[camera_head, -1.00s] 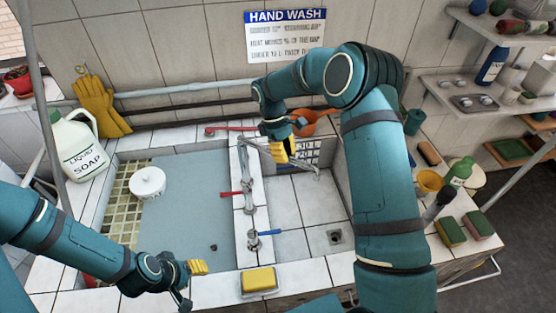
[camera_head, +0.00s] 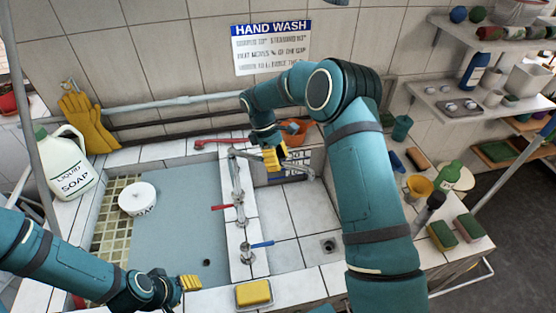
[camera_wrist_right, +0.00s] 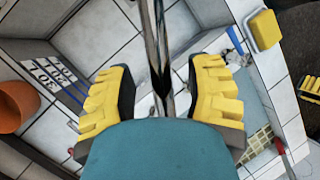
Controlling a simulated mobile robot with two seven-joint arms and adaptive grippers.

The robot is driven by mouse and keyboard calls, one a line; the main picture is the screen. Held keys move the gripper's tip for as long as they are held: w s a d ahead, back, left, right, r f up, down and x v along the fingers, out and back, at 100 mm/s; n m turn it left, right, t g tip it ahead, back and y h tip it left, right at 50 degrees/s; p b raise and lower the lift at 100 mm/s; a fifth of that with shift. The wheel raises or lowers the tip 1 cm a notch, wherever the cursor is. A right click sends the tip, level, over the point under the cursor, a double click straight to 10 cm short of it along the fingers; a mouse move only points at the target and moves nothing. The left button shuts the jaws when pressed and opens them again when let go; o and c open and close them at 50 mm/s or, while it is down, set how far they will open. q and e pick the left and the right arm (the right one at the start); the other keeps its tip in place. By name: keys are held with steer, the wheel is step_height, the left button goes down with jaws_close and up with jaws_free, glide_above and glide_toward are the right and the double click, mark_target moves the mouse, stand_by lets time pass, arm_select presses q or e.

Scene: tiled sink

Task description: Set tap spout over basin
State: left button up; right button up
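The chrome tap spout (camera_head: 298,169) rises from the tiled divider and reaches right, its end over the right, tiled basin (camera_head: 292,223). The left basin (camera_head: 175,230) has a flat grey-blue surface. My right gripper (camera_head: 273,158) is at the spout, its yellow fingers partly covering it. In the right wrist view, the fingers of my right gripper (camera_wrist_right: 160,95) are apart on either side of the chrome pipe (camera_wrist_right: 158,50), with gaps visible on both sides. My left gripper (camera_head: 189,283) is low over the front rim; its finger opening cannot be made out.
Red-handled (camera_head: 222,208) and blue-handled (camera_head: 262,244) taps stand on the divider. A yellow sponge (camera_head: 253,293) lies on the front rim. An orange container (camera_head: 296,132) stands behind the spout.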

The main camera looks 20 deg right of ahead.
steer(key=shift+r, duration=0.15)
steer(key=v, duration=1.2)
stand_by(0.3)
